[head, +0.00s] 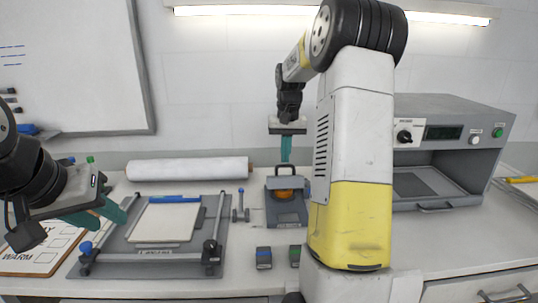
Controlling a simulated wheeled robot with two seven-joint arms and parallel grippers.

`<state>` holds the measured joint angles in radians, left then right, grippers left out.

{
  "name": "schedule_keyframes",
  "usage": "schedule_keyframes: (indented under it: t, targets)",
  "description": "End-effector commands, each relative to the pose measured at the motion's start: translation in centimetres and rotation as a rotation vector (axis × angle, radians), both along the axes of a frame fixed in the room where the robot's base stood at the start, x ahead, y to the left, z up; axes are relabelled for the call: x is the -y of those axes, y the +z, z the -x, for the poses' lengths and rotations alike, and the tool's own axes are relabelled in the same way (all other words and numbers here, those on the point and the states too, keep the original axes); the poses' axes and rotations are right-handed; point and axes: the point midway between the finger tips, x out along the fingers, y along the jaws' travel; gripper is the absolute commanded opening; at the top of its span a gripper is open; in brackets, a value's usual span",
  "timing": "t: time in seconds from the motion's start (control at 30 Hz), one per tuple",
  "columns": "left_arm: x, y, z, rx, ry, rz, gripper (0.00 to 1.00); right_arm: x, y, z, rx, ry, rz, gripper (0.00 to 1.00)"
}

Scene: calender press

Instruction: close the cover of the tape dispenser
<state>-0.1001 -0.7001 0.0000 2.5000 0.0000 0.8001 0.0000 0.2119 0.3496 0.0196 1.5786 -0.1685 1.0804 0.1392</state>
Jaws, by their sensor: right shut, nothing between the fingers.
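The tape dispenser (289,214) stands on the counter near the middle of the head view, a dark grey body with an orange roll (284,195) inside. A dark frame-like part (285,170), which looks like its cover, stands up at the back; its exact angle is hard to tell. My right gripper (286,158) points down just above the dispenser's back, teal fingers together and empty. Whether it touches the frame is unclear. My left gripper (98,218) is far to the left over the cutting board's left edge, its teal fingers apart and empty.
A grey board with a bar and blue knobs (219,235) lies left of the dispenser, a white roll (187,169) behind it. Two small dark blocks (264,257) (294,255) sit in front. A grey press machine (450,115) stands right. My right arm hides the counter between.

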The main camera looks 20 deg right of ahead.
Motion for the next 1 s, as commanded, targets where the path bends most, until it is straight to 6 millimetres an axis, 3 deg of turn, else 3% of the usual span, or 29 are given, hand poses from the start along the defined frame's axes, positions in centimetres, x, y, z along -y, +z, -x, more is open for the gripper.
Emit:
schedule_keyframes:
  t: [0.47, 0.87, 1.0]
  targets:
    - [0.0, 0.0, 0.0, 0.000, 0.000, 0.000, 0.34, -0.1, -0.1, 0.4, 0.024, -0.001, 0.007, 0.00]
    - [0.0, 0.0, 0.0, 0.000, 0.000, 0.000, 0.34, -0.8, -2.0, 2.9, 0.247, 0.001, 0.064, 0.00]
    - [0.0, 0.0, 0.0, 0.000, 0.000, 0.000, 0.34, -0.9, -2.9, 3.6, 0.249, 0.001, 0.065, 0.00]
